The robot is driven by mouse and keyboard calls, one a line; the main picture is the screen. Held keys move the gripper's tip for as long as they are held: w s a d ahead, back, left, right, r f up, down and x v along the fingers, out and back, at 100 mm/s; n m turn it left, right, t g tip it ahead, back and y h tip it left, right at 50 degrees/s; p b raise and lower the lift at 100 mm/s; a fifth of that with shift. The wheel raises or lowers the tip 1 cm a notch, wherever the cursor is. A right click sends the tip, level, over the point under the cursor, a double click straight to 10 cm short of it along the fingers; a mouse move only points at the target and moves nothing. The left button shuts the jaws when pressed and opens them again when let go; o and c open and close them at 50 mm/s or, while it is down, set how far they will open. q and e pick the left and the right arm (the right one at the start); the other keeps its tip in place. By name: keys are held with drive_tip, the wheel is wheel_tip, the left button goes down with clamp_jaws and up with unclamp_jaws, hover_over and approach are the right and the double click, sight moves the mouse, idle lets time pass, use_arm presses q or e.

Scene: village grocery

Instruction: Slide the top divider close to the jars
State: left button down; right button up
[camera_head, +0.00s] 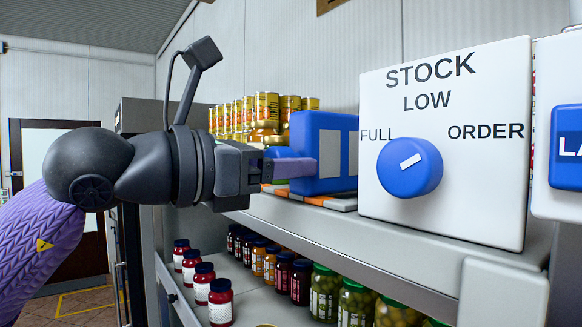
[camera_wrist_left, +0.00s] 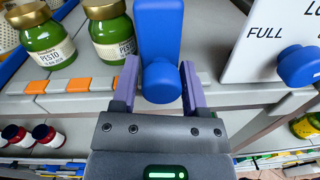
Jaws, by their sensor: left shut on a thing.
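The top divider is a blue upright panel (camera_head: 319,135) with a rounded blue knob at its front, standing on the upper shelf. In the left wrist view the divider (camera_wrist_left: 160,28) is in the middle. My left gripper (camera_wrist_left: 160,80) has its purple fingers on both sides of the knob, shut on it; in the head view the gripper (camera_head: 292,168) reaches in from the left. Two green pesto jars (camera_wrist_left: 113,32) (camera_wrist_left: 46,40) with gold lids stand left of the divider. The nearer jar appears very close to it; whether they touch cannot be told. My right gripper is not in view.
A white stock sign (camera_head: 455,95) with a blue dial (camera_head: 410,167) stands right of the divider. Yellow tins (camera_head: 266,108) are stacked behind. Orange and grey tiles (camera_wrist_left: 78,85) line the upper shelf's front.

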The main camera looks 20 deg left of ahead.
use_arm(q)
drive_tip(key=shift+s+d, duration=0.2)
drive_tip(key=shift+d, duration=0.05)
drive_tip(key=shift+c, duration=1.3)
unclamp_jaws()
drive_tip(key=shift+s+d, duration=0.1)
drive_tip(key=shift+s+a, duration=0.2)
drive_tip(key=shift+a, duration=0.1)
drive_tip(key=b+v, duration=0.3)
drive_tip(key=v, duration=0.6)
drive_tip(key=shift+b, duration=0.4)
drive_tip(key=shift+a, duration=0.15)
